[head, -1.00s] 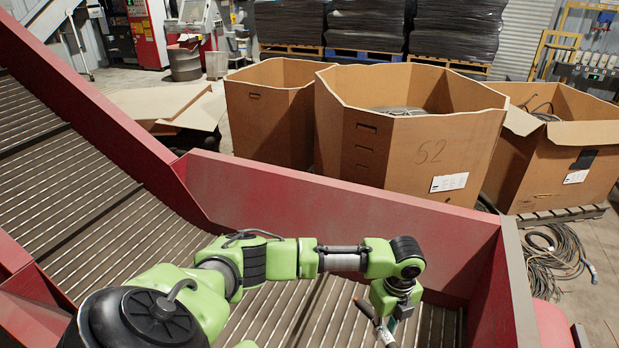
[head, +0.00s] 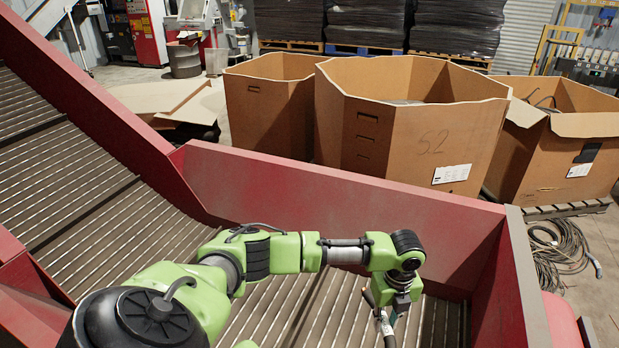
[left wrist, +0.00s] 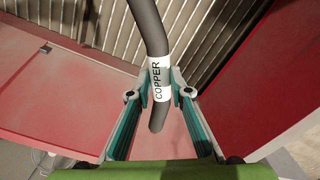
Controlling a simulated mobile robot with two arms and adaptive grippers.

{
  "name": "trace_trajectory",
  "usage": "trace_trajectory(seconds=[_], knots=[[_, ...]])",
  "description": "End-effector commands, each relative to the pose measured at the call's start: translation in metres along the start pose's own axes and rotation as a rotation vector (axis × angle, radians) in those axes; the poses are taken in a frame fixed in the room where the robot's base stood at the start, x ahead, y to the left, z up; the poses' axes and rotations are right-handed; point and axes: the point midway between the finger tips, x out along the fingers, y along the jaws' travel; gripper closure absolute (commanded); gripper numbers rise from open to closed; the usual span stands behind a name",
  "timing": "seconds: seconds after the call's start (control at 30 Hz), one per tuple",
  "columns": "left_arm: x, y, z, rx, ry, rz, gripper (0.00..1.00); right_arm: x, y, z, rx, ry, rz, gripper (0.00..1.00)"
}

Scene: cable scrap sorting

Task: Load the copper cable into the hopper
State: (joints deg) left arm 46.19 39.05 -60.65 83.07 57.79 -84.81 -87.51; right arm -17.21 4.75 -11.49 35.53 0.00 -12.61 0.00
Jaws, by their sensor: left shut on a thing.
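The copper cable is a thick grey cable (left wrist: 148,25) with a white band reading COPPER, seen in the left wrist view. My left gripper (left wrist: 160,82) is shut on it at the label, and one short end sticks out toward the palm. In the head view, my left gripper (head: 384,318) is low at the right, over the hopper's slatted floor. There the cable (head: 389,340) shows only in part, cut off by the lower edge. The hopper has red walls (head: 330,195). Whether the cable touches the slats I cannot tell. My right gripper is not in view.
Large cardboard boxes (head: 410,135) stand behind the hopper's far wall. A cable coil (head: 560,250) lies on the floor at the right. The slatted conveyor (head: 60,185) rises to the left. The hopper floor around the gripper looks clear.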

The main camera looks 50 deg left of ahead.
Motion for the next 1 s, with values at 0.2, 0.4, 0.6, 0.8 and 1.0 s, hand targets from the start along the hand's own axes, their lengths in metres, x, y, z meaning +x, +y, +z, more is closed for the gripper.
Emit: trace_trajectory(seconds=[0.2,0.4,0.6,0.8,1.0], knots=[[0.002,-0.001,0.001,0.0,-0.001,-0.003,1.0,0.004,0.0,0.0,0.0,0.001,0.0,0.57],[0.002,-0.001,0.0,0.0,-0.001,-0.002,0.61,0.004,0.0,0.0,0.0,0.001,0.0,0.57],[0.003,-0.001,0.0,0.0,0.0,-0.001,0.61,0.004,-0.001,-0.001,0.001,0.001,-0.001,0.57],[0.0,0.0,0.0,0.0,0.0,-0.001,0.61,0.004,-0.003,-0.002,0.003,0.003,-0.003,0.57],[-0.031,-0.001,0.001,0.001,-0.002,-0.005,0.61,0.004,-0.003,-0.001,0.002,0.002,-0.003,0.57]])
